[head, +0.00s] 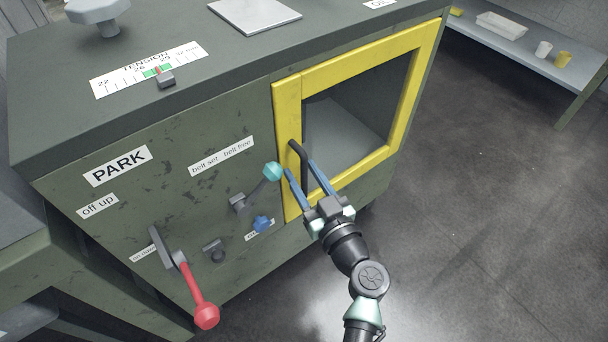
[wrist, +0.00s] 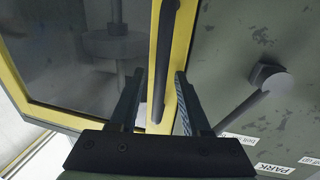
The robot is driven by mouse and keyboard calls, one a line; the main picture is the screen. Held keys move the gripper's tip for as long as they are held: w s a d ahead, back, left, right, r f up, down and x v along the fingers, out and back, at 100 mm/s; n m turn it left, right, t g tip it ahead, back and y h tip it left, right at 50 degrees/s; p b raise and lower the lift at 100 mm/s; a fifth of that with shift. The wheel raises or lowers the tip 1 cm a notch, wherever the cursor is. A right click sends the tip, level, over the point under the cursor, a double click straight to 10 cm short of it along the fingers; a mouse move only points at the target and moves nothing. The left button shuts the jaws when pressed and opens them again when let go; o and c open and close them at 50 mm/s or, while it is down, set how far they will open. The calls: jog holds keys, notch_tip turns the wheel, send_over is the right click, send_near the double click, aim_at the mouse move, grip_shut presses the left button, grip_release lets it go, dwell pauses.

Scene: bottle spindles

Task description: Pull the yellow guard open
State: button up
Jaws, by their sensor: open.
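The yellow guard (head: 288,100) is a frame around a clear window on the front of the green machine, and it looks flush with the front. Its dark bar handle (head: 297,150) runs upright along the guard's left side. In the wrist view the handle (wrist: 162,55) passes between my fingers, in front of the yellow edge (wrist: 182,55). My gripper (head: 301,171) is open, with one blue finger on each side of the handle's lower part. It also shows in the wrist view (wrist: 159,75). I cannot tell whether either finger touches the handle.
Left of the guard are a teal-knobbed lever (head: 272,171), a blue knob (head: 262,224) and a red-handled lever (head: 203,305). A grey shelf (head: 540,58) with a tray and cups stands at the back right. The floor (head: 470,200) right of the machine is clear.

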grip_shut()
dwell(1.4)
